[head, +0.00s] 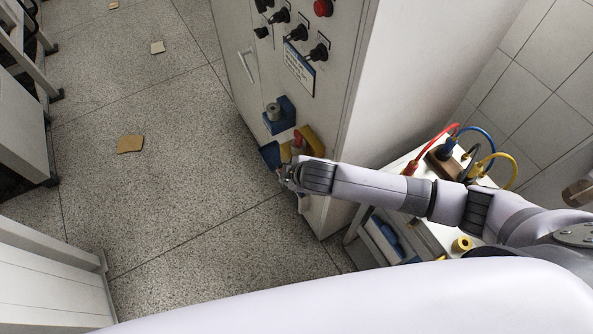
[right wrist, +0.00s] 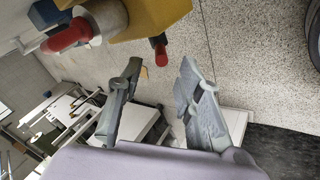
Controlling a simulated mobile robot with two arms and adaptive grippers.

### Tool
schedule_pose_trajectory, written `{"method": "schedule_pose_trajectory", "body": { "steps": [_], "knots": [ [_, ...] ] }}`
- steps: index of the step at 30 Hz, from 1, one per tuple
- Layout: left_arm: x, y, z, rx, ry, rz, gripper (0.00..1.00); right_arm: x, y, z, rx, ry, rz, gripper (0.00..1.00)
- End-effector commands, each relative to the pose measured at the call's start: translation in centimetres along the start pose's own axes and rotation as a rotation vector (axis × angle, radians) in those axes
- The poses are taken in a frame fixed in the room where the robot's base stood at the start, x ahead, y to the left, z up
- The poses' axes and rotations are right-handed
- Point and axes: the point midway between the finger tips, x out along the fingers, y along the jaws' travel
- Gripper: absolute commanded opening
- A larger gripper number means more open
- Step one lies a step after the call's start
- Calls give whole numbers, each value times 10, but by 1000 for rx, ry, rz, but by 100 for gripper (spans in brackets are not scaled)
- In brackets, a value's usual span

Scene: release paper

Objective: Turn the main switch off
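A yellow switch box (head: 312,137) with a red handle (head: 298,141) sticks out low on the front of the grey cabinet (head: 345,75). My right gripper (head: 287,174) is just in front of and below it, partly hiding it. In the right wrist view the yellow box (right wrist: 150,15) is at the top, with a thick red handle (right wrist: 68,36) to its left and a smaller red peg (right wrist: 158,50) below it. The right fingers (right wrist: 160,75) are spread, with nothing between them; the peg lies just beyond the fingertips. My left gripper is not in view.
A blue box with a grey knob (head: 278,114) sits above the yellow one. Black knobs (head: 297,33) and a red button (head: 323,8) are higher up. A side table (head: 425,150) with coloured cables stands at right. Floor at left is mostly clear, with scattered paper (head: 130,144).

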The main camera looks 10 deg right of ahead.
Motion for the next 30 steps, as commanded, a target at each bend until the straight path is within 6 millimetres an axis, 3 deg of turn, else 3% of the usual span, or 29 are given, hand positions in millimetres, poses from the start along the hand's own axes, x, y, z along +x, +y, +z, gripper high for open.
{"method": "schedule_pose_trajectory", "body": {
  "steps": [6,13,24,30],
  "knots": [
    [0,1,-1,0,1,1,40,-41,-1,0,0,1,-1,33],
    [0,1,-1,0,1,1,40,-66,0,0,0,0,0,33],
    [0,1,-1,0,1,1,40,-70,-1,0,0,-1,-1,32],
    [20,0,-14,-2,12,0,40,-50,-4,-3,9,16,56,19]
  ]
}}
